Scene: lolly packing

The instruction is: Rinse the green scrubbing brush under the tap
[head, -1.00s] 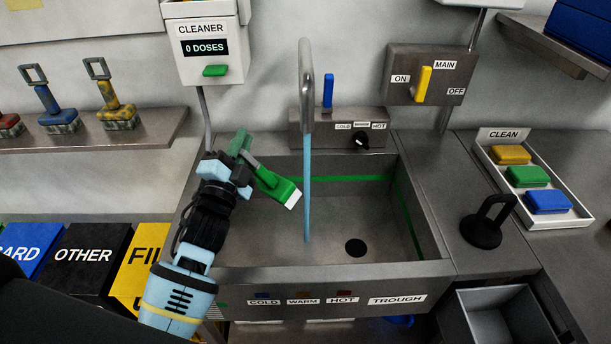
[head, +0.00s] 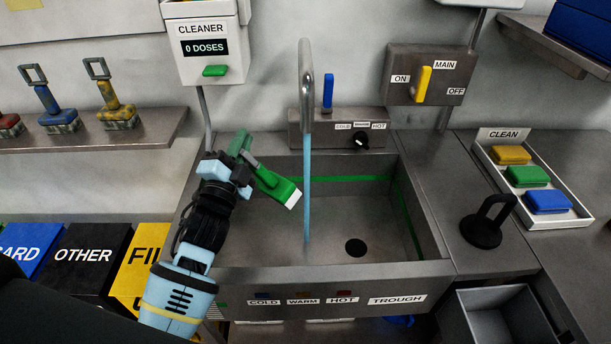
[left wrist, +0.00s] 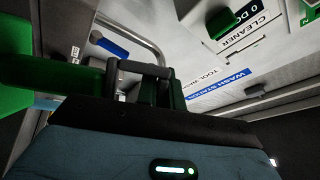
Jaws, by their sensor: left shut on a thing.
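My left gripper (head: 235,170) is shut on the green scrubbing brush (head: 277,187) and holds it over the left part of the sink. The brush's pale bristle end points down and right, just left of the water stream, seemingly apart from it. The tap (head: 306,75) runs a blue stream (head: 307,185) down into the trough (head: 335,225). In the left wrist view, the green brush (left wrist: 40,75) shows at the left, partly hidden by the gripper fingers (left wrist: 145,75). My right gripper is in neither view.
A black drain (head: 356,248) lies right of the stream. A cleaner dispenser (head: 207,48) hangs at upper left. A clean tray (head: 560,223) with several blocks and a black handled plug (head: 485,228) stand right of the sink. Brushes (head: 115,112) sit on the left shelf.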

